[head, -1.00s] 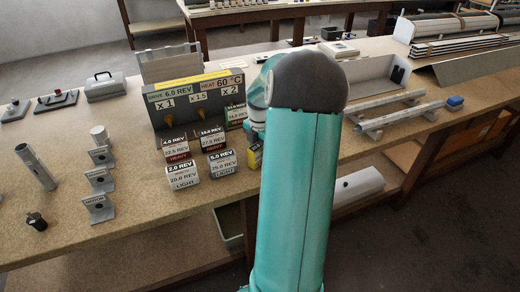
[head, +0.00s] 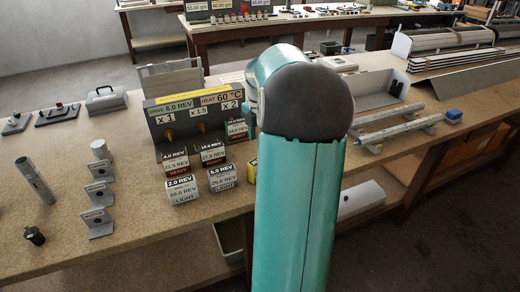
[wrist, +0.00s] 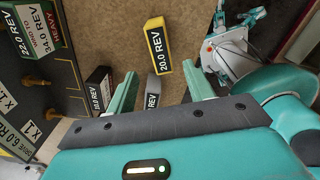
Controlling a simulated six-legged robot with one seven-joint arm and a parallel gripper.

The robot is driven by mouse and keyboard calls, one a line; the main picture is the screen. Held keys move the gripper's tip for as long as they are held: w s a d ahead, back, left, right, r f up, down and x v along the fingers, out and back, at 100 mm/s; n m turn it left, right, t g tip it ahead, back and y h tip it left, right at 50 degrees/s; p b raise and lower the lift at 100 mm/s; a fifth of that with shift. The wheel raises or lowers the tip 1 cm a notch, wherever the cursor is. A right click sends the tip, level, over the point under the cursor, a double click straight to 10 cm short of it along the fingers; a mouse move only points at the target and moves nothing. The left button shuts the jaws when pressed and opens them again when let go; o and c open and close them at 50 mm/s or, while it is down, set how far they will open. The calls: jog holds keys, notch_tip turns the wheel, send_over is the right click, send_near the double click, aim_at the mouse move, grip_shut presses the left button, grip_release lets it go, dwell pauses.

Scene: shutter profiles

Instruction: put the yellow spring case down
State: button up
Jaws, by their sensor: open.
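The yellow spring case (wrist: 158,46) stands on the bench just beyond my fingertips in the wrist view, its dark face reading 20.0 REV. My gripper (wrist: 161,84) is open, with its two teal fingers spread apart and the case clear of them. In the head view only a thin yellow strip of the case (head: 252,171) shows beside my arm, at the right end of the front row of cases. My gripper is hidden behind my arm there.
Several labelled cases stand close by, such as the 5.0 REV case (head: 222,178) and the 2.0 REV case (head: 181,189). A grey drive panel (head: 200,112) with pegs rises behind them. Two rails (head: 390,123) lie to the right. Bare bench (head: 130,215) lies front left.

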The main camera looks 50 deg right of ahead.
jog(key=shift+r, duration=0.4)
jog(key=w+a+r+m+t+h, duration=0.1)
jog(key=a+r+m, duration=0.3)
jog(key=a, duration=0.8)
jog(key=w+a+r+m+t+h, duration=0.1)
jog(key=a+r+m, duration=0.2)
jog(key=a, duration=0.9)
jog(key=s+a+m+t+y, duration=0.1)
jog(key=s+a+m, duration=0.3)
jog(key=a, duration=0.4)
jog(key=s+a+f+m+t+y, duration=0.1)
jog(key=s+a+m+t, duration=0.1)
jog(key=s+a+m, duration=0.3)
jog(key=a, duration=0.4)
jog(key=shift+s+a+t, duration=0.2)
jog(key=shift+s+t, duration=0.1)
